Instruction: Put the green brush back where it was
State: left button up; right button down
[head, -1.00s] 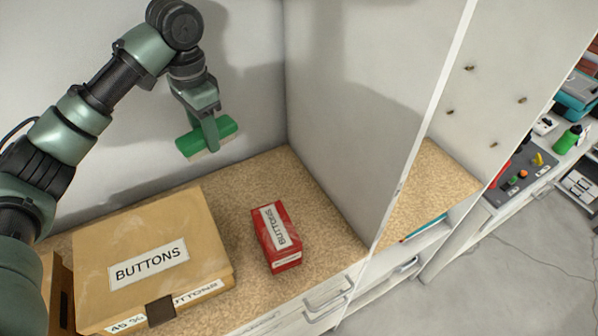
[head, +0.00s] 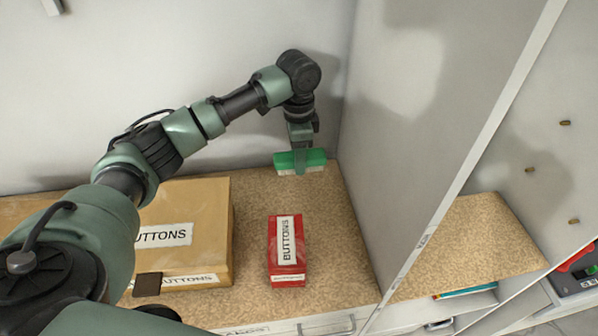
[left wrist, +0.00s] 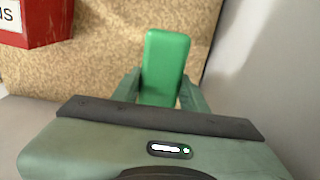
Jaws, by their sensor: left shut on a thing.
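The green brush (head: 287,162) has a green back and pale bristles facing down. My left gripper (head: 300,170) is shut on it, near the back right corner of the cork-topped shelf (head: 335,235). The brush is close to the shelf surface; I cannot tell whether the bristles touch it. In the left wrist view the brush (left wrist: 166,62) lies between the two fingers (left wrist: 160,98), its long side pointing away from the palm. My right gripper is not in view.
A red BUTTONS box (head: 287,250) stands in front of the brush. A large cardboard BUTTONS box (head: 205,215) stands to the left. A grey side panel (head: 400,130) rises close on the right. Cork right of the red box is clear.

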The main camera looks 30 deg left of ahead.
pick_arm(q)
notch_tip(320, 180, down, 2)
notch_tip(320, 180, down, 4)
jog(key=shift+f+p, duration=0.25)
jog(key=shift+p, duration=0.25)
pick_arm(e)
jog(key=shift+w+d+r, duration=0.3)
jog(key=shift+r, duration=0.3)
pick_arm(q)
jog(key=shift+f, duration=0.15)
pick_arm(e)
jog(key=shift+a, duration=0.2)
pick_arm(q)
jog(key=o, duration=1.2)
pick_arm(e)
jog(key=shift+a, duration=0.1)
